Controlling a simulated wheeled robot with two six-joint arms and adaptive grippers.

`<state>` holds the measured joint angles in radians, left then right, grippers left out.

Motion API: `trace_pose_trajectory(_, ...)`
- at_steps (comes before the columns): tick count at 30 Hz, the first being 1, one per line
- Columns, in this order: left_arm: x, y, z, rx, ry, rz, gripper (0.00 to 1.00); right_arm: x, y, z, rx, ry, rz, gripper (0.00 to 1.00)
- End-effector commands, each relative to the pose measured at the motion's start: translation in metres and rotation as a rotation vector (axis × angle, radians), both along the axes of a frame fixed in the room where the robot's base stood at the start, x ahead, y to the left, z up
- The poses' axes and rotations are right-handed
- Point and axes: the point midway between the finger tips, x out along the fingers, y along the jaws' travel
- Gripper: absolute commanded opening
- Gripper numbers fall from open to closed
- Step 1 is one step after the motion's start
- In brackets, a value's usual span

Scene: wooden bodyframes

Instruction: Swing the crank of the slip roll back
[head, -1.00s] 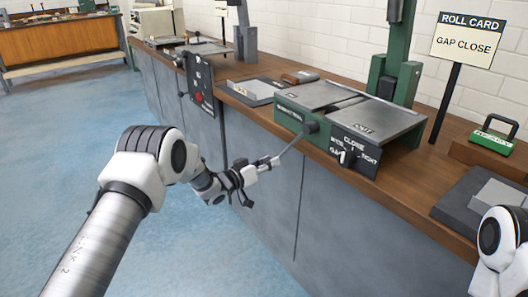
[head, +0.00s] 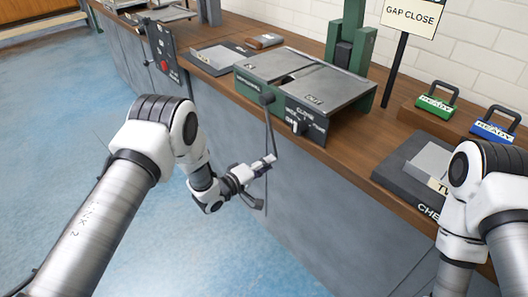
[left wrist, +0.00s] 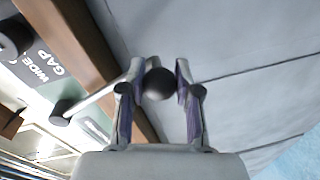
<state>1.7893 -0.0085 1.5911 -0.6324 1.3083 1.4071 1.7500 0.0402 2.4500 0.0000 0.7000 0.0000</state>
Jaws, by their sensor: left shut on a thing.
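The slip roll (head: 290,75) is a green and grey machine on the wooden bench. Its dark crank (head: 271,125) hangs almost straight down from a hub on the front side. My left gripper (head: 268,163) is at the crank's lower end, below the bench edge. In the left wrist view, the crank's round black knob (left wrist: 159,84) sits between the two fingers of my left gripper (left wrist: 158,78), which is shut on it. The crank's rod runs from there to the hub (left wrist: 61,113). My right arm shows at the right edge, but its gripper is out of view.
A dark tray (head: 388,172) lies nearer. The grey bench front is close beside my left gripper; the blue floor is clear.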

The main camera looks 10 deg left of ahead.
Motion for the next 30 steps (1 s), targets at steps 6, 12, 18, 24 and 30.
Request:
trace_pose_trajectory(6,-0.023,-0.019,0.022,-0.156,0.128,-0.004,0.0,0.0,0.0,0.033,0.0,0.0,0.0,0.31)
trace_pose_trajectory(12,-0.039,-0.039,0.039,-0.288,0.229,-0.004,0.0,0.0,0.0,0.056,0.0,0.0,0.0,0.31)
trace_pose_trajectory(18,-0.049,-0.052,0.053,-0.384,0.303,-0.003,0.0,0.0,0.0,0.073,0.0,0.0,0.0,0.31)
trace_pose_trajectory(24,-0.054,-0.059,0.061,-0.439,0.343,-0.003,0.0,0.0,0.0,0.081,0.0,0.0,0.0,0.31)
trace_pose_trajectory(30,-0.056,-0.061,0.063,-0.458,0.357,-0.002,0.0,0.0,0.0,0.083,0.0,0.0,0.0,0.31)
